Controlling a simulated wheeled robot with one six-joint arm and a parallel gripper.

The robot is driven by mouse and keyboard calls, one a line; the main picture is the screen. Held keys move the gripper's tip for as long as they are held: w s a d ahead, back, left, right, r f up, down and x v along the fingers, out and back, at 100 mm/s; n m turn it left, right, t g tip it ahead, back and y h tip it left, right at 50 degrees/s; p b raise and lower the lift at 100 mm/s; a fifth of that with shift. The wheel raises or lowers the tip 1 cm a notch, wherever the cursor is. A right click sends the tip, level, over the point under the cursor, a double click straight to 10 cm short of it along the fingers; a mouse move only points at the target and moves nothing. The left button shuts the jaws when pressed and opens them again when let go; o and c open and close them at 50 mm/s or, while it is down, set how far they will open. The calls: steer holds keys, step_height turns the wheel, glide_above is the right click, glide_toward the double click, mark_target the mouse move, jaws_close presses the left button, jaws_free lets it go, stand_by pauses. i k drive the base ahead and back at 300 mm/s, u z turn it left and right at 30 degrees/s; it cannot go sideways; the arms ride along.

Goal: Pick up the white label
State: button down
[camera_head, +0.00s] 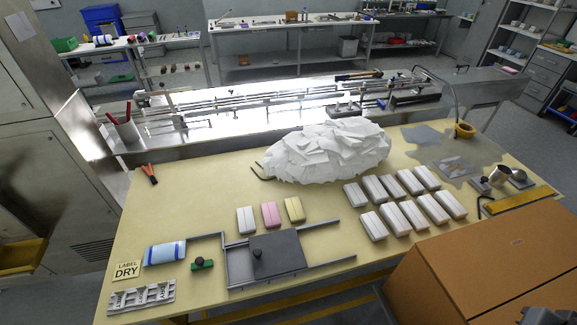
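A white block-like piece (247,219), which may be the white label or a stack of labels, lies flat on the yellow table. It is at the left end of a short row, beside a pink piece (270,214) and a yellow piece (294,209). It looks uncovered and apart from the pink one. I cannot tell whether it is one label or several. I cannot make out my gripper in this view.
A grey sliding frame (237,270) with a dark knobbed plate (280,252) lies in front of the row. A white heap (330,150) stands behind; several pale bars (397,217) lie right.

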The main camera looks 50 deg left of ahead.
mark_target(162, 293)
steer(key=z, duration=0.15)
steer(key=k, duration=0.55)
steer(key=u, duration=3.15)
